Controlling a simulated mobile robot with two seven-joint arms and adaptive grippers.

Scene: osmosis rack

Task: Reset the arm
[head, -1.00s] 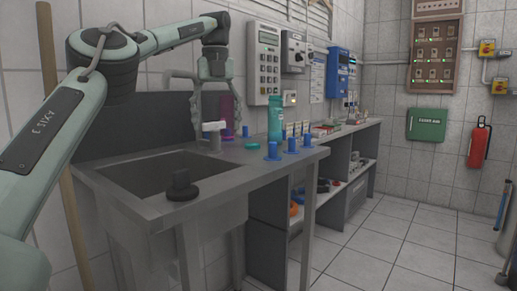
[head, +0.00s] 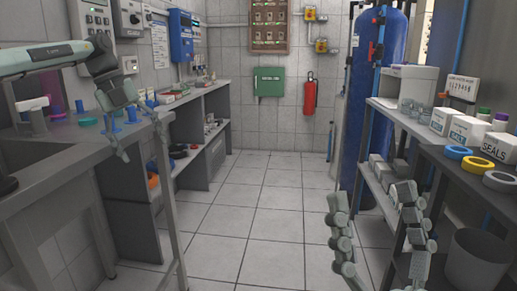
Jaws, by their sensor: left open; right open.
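My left arm comes in from the left over the counter (head: 60,150). My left gripper (head: 141,138) hangs open near the counter's front edge, its fingers spread and pointing down, with nothing between them. Blue pegs (head: 114,132) stand on the counter beside and behind it; whether it touches any is unclear. My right gripper (head: 372,215) is low at the right, in front of the right-hand shelf. Its two fingers are spread wide and hold nothing. The rest of the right arm is out of view.
A metal shelf (head: 437,138) on the right bears a white bucket (head: 419,84), boxes and coloured rings. A grey bin (head: 476,262) stands low right. A blue tank (head: 378,75) stands behind the shelf. The tiled floor (head: 262,205) between counter and shelf is clear.

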